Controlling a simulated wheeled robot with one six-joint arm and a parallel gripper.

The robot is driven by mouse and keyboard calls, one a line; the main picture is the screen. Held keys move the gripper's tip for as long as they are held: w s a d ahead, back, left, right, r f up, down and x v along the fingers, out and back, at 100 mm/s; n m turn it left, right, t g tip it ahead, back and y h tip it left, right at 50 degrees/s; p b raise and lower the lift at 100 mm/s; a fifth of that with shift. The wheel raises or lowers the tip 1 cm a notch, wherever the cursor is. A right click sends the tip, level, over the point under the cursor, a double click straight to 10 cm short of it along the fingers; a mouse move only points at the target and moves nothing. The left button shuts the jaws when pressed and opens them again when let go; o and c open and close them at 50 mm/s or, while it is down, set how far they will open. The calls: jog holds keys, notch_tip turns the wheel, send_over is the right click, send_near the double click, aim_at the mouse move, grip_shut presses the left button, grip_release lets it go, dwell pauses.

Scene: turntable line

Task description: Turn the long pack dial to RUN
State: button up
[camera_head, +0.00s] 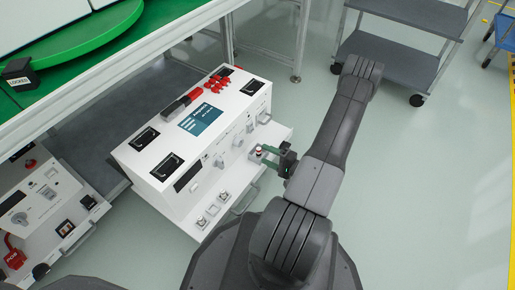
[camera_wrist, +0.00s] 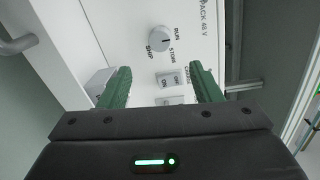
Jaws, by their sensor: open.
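A round grey dial (camera_wrist: 159,38) is on the white panel in the wrist view, with RUN, STORE and SHIP printed around it. A small dark mark shows on its right side; I cannot tell surely which word it points at. My gripper (camera_wrist: 161,70) is open and empty, its green fingers apart, with the dial beyond the fingertips and between their lines. In the head view my gripper (camera_head: 260,156) is at the right front of the long white pack (camera_head: 150,160). I cannot tell for sure which knob there is the same dial.
An OFF/ON switch (camera_wrist: 168,79) sits below the dial, close to the fingers. The pack's top carries a screen (camera_head: 201,119) and red parts (camera_head: 217,84).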

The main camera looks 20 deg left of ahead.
aim_at(241, 143)
jog(key=shift+v, duration=1.2)
jog(key=b+x, duration=0.3)
jog(key=x, duration=1)
jog(key=shift+w+a, duration=0.1)
jog(key=shift+a, duration=0.3)
